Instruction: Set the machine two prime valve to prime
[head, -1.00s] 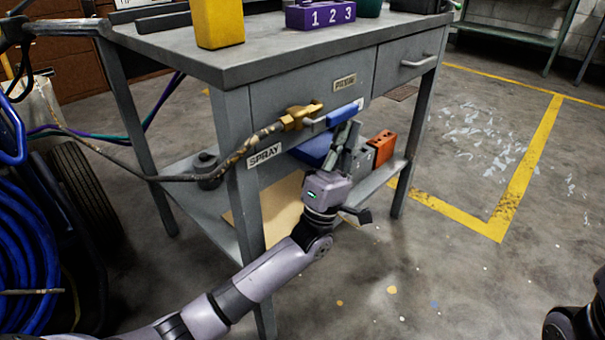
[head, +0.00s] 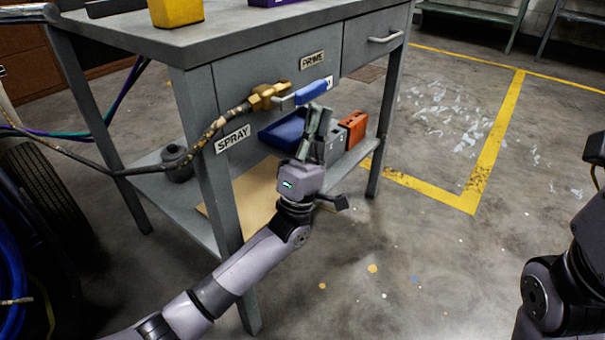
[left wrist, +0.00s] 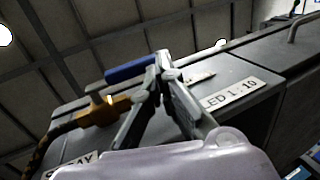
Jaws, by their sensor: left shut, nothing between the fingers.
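The valve has a brass body (head: 264,97) on the front of the grey workbench and a lever with a blue grip (head: 311,92). The lever points right and slightly up in the head view. A PRIME label (head: 312,61) is above it, and a SPRAY label (head: 232,138) is lower left of the body. My left gripper (head: 318,110) is shut and empty, its fingertips just under the blue grip. The left wrist view shows the fingertips (left wrist: 165,60) beside the right end of the grip (left wrist: 130,72); I cannot tell if they touch. My right gripper is not in view.
A hose (head: 205,140) runs left from the valve. A blue bin (head: 285,130) and an orange block (head: 354,130) are on the lower shelf behind my gripper. A drawer handle (head: 385,38) is at the right. The floor right of the bench is open.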

